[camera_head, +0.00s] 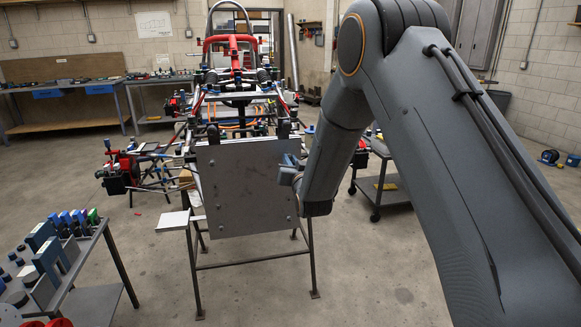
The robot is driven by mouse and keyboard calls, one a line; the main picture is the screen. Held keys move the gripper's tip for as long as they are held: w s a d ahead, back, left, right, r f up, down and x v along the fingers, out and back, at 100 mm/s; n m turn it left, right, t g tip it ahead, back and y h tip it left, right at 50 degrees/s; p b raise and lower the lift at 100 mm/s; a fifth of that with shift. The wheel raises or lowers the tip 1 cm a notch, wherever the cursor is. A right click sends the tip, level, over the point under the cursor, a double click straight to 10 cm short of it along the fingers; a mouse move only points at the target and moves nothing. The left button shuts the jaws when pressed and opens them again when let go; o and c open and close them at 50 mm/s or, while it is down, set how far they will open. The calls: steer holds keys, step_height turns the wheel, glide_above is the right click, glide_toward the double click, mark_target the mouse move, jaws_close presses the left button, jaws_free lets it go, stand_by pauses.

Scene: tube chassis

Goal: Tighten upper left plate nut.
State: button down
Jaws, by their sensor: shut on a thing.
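A square grey metal plate (245,190) stands nearly upright on the front of the tube chassis (236,60). Small nuts or bolt heads show near its corners; the upper left nut (211,163) is only a small dot, and I cannot tell how tight it is. My gripper (288,170) is at the plate's right side, in front of its right edge or beside it. It is shut on a small blue-grey tool (291,160), mostly hidden by the wrist. I cannot tell whether the tool touches the plate.
A dark metal stand (250,262) carries the chassis. A small light tray (173,221) juts out left of the plate. A tool cart (118,265) with blue tools is at the lower left. A dark trolley (385,190) stands behind my arm. The floor in front is clear.

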steer(key=shift+s+a+m+b, duration=0.1)
steer(key=shift+m+b, duration=4.45)
steer(key=shift+m, duration=3.15)
steer(key=c, duration=1.7)
jaws_free()
steer(key=shift+r, duration=0.15)
steer(key=shift+b+v, duration=0.45)
steer(key=shift+v, duration=3.45)
